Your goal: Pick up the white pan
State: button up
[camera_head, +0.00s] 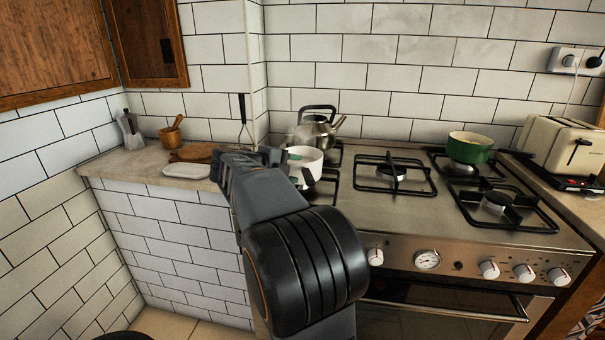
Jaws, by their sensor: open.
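The white pan (309,161) sits at the left side of the stove top, over the left front burner. Its lower left part is hidden behind my arm. My gripper (251,156) is at the left edge of the stove, just left of the pan in the picture. It is open, and I see nothing held in it. I cannot tell how much gap there is between the gripper and the pan.
A steel kettle (317,129) stands behind the pan. A green pot (469,148) is on the back right burner, and a toaster (562,147) is at far right. A white dish (187,170), wooden boards (196,153) and a moka pot (131,131) occupy the left counter.

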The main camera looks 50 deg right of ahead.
aim_at(303, 169)
jog(key=shift+b+x, duration=0.45)
jog(key=shift+x, duration=1.45)
jog(key=shift+s+f, duration=0.1)
jog(key=shift+f, duration=0.1)
grip_shut()
jog(key=shift+r, duration=0.1)
